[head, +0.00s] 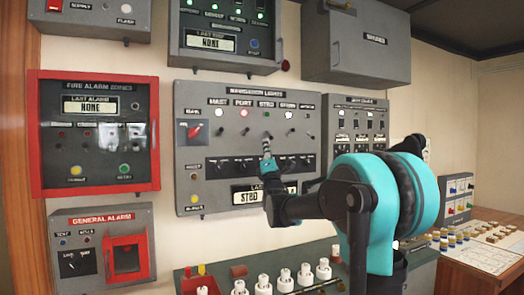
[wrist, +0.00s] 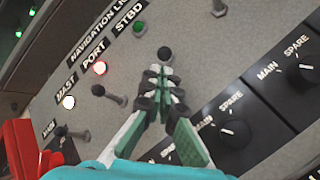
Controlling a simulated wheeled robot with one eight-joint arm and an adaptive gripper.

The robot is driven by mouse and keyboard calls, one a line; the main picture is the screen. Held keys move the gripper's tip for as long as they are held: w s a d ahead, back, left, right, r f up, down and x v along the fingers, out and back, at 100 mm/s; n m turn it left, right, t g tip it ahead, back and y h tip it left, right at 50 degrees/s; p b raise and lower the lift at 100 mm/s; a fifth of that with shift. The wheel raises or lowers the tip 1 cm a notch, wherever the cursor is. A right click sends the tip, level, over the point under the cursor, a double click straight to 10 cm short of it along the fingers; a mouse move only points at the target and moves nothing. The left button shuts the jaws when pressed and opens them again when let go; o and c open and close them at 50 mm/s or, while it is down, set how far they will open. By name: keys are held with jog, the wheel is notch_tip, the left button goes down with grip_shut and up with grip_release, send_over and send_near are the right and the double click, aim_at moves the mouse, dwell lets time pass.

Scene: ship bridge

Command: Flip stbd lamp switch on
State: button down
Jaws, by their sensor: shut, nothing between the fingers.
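The navigation lights panel (head: 186,160) is in the middle of the head view. Its stbd lamp is dull green (head: 265,114) and looks unlit; it also shows near the top of the wrist view (wrist: 138,27). The stbd switch (wrist: 165,53) shows its dark knob just beyond my fingertips; the rest of its lever is hidden. My gripper (wrist: 158,78) is shut and empty, its tips close below that knob. I cannot tell if they touch it. In the head view, my gripper (head: 267,150) reaches up to the panel under the stbd column.
The port switch (wrist: 98,90) stands close left of my fingers, and its lamp (wrist: 100,68) glows red. The mast lamp (wrist: 69,102) is lit white. Rotary knobs (wrist: 235,133) sit below the switches. A red lever (head: 193,130) is at the panel's left.

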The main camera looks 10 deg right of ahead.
aim_at(269, 136)
dwell(0.5)
jog(key=shift+s+d+r+g, duration=0.1)
jog(key=shift+s+r+g, duration=0.1)
jog(key=shift+g, duration=0.2)
jog(key=shift+s+r+n+g+y, duration=0.2)
jog(key=shift+r+n+g+y, duration=0.2)
jog(key=shift+n+g, duration=0.25)
jog(key=shift+s+d+r+n+g, duration=0.1)
jog(key=shift+s+r+n+g, duration=0.15)
jog(key=shift+r+g, duration=0.5)
jog(key=shift+s+d+r+n+g, duration=0.1)
jog(key=shift+r+n+g, duration=0.25)
jog(key=shift+g, duration=0.75)
jog(key=shift+f, duration=0.1)
